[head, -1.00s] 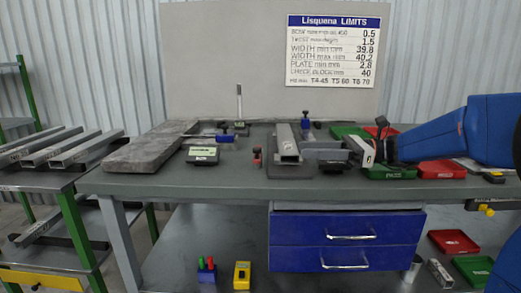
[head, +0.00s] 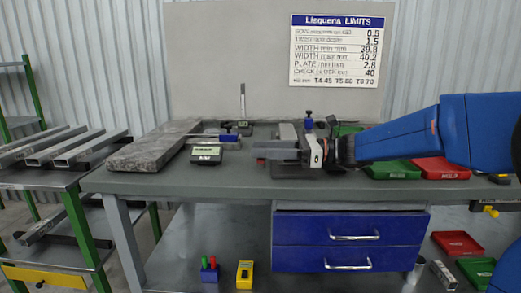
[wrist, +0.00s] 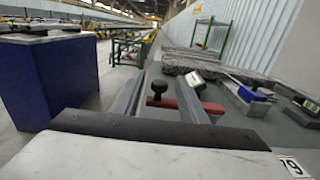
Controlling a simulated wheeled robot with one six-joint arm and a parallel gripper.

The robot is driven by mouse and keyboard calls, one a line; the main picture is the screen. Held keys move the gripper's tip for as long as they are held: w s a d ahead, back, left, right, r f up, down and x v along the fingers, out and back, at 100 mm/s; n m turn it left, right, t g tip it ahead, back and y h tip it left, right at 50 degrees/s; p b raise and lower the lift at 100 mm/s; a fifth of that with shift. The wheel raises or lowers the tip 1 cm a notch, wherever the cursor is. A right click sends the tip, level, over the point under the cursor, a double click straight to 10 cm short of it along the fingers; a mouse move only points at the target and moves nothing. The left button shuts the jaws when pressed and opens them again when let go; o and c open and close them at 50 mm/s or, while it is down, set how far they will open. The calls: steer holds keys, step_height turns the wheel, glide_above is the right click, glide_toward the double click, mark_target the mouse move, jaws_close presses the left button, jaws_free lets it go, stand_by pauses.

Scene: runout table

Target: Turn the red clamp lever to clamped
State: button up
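The red clamp lever (wrist: 187,106) shows in the wrist view as a red bar across the far end of my gripper, with a black knob (wrist: 159,88) standing near its left part. My gripper (wrist: 158,103) has its two grey fingers apart, one on each side of the knob. I cannot tell whether either finger touches it. In the head view my gripper (head: 264,152) reaches in from the right, low over the front of the table, and it hides most of the lever. The lever's exact angle is hard to read.
The grey table (head: 150,184) carries a stone slab (head: 150,148) and a small gauge (head: 206,154) on the left. Green (head: 392,170) and red (head: 441,169) trays lie to the right. A metal block with a blue knob (head: 309,123) stands behind my gripper.

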steer(key=shift+a, duration=0.45)
